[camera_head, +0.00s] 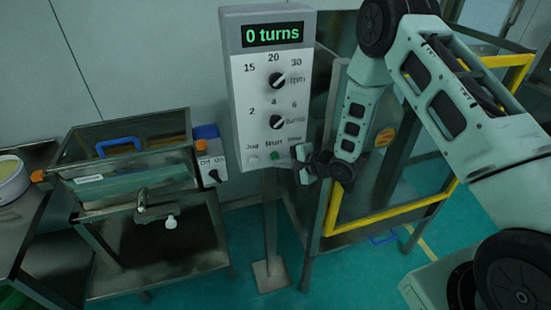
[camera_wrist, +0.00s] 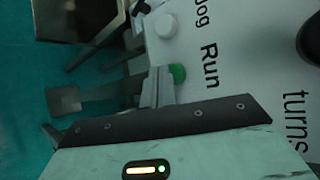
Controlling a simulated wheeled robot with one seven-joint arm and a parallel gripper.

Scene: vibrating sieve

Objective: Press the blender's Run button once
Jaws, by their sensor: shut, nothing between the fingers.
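The control panel (camera_head: 246,100) stands on a post, and its display (camera_head: 273,34) reads "0 turns". The Run button (camera_head: 275,156) is green and sits low on the panel, below its "Run" label. In the wrist view the green Run button (camera_wrist: 179,74) shows partly behind my fingertips. My gripper (camera_head: 298,167) is shut and empty, just right of the Run button in the head view. In the wrist view my shut fingers (camera_wrist: 158,82) end at the button's edge; I cannot tell whether they touch it.
A pale Jog button (camera_wrist: 166,26) sits beside Run. The panel has an rpm knob (camera_head: 277,80) and a turns knob (camera_head: 277,120). A yellow-edged frame (camera_head: 335,165) stands right of the panel. A metal sieve unit (camera_head: 150,170) with an on/off box (camera_head: 211,160) stands left.

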